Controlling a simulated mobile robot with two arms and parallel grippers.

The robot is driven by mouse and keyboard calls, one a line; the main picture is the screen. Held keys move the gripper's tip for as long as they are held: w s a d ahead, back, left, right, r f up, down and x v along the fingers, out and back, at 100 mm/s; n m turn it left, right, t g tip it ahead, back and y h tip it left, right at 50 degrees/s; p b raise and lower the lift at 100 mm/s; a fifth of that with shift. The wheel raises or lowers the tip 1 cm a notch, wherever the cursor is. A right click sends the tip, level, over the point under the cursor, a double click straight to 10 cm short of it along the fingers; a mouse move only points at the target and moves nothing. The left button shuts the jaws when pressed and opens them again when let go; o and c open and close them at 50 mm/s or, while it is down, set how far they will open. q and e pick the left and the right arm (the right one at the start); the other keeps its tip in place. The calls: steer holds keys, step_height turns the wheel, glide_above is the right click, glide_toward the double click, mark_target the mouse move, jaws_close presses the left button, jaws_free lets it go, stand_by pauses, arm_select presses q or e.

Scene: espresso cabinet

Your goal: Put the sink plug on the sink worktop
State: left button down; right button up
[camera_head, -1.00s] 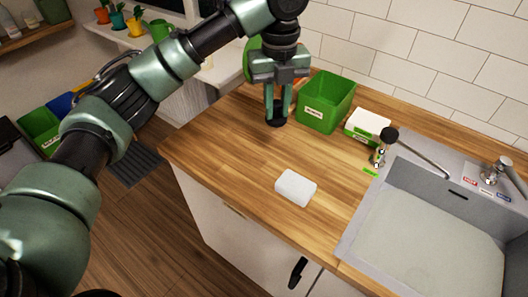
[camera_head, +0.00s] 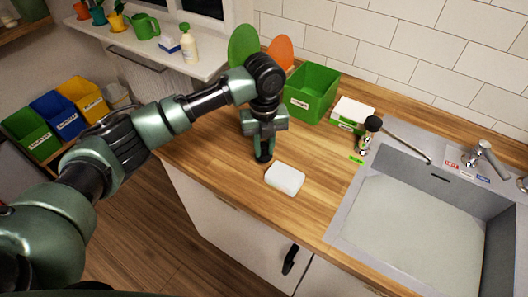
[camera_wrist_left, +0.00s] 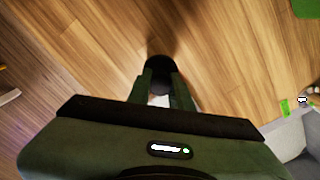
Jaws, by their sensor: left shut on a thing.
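My left gripper (camera_head: 264,146) points down over the wooden worktop (camera_head: 215,150) near its front left edge. It is shut on a dark, round sink plug (camera_head: 263,158), which shows below the fingertips. In the left wrist view the plug (camera_wrist_left: 160,67) is a black disc at the fingertips (camera_wrist_left: 158,88), with wood behind it. I cannot tell whether the plug touches the worktop. The grey sink (camera_head: 345,222) is to the right. My right gripper is not in view.
A white block (camera_head: 285,178) lies close to the plug, just right and in front. A green bin (camera_head: 312,93), a white and green box (camera_head: 353,113) and a black-headed tool (camera_head: 373,124) stand behind. Bare wood lies between the block and the sink.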

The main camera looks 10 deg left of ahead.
mark_target(264, 155)
arm_select(q)
step_height(264, 155, down, 2)
steer(key=shift+f, duration=0.6)
steer(key=shift+f, duration=0.1)
steer(key=c, duration=1.5)
jaws_free()
steer(key=shift+c, duration=0.2)
step_height(264, 155, up, 12)
steer(key=b, duration=0.2)
steer(key=shift+b, duration=0.3)
steer(key=shift+s, duration=0.1)
